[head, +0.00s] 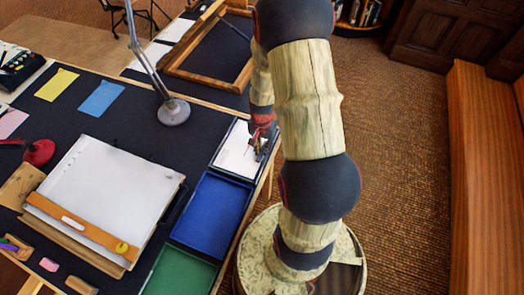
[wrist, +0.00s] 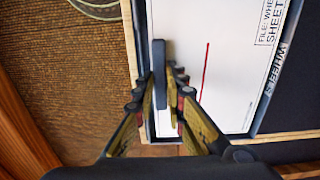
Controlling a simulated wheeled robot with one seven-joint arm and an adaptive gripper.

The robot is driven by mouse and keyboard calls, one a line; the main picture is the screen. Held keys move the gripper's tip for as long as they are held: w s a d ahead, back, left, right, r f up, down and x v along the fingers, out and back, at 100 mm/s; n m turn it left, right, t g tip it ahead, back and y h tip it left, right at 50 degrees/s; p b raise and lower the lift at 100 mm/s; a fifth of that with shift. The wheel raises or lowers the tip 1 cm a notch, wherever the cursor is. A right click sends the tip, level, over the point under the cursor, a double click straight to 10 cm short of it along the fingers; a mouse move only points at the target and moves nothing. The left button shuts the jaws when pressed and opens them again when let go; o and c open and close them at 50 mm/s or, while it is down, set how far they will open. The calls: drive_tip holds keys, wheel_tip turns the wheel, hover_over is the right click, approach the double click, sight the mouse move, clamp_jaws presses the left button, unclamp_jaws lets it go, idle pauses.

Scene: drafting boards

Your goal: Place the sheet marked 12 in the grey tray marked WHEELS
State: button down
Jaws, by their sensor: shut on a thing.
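A white sheet (wrist: 225,65) with a red line and a box of print reading "FILE: WHE" and "SHEET" fills the wrist view; its number is cut off. My gripper (wrist: 172,80) is shut at a dark grey upright strip (wrist: 159,60) near the sheet's left edge. The grey tray's rim (wrist: 272,88) carries the word WHEELS beside the sheet. In the head view the sheet (head: 236,155) lies within the outline of the grey tray (head: 231,174), under my gripper (head: 258,146). I cannot tell whether the sheet rests on the tray floor.
A blue tray (head: 211,208) and a green tray (head: 178,272) stand in line with the grey one along the table's right edge. A drawing board (head: 105,190) with white paper and a lamp (head: 173,111) are on the dark table. Brown floor lies to the right.

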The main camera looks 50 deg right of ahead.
drive_tip(key=shift+f, duration=0.35)
drive_tip(key=shift+f, duration=0.15)
drive_tip(key=c, duration=1.8)
unclamp_jaws()
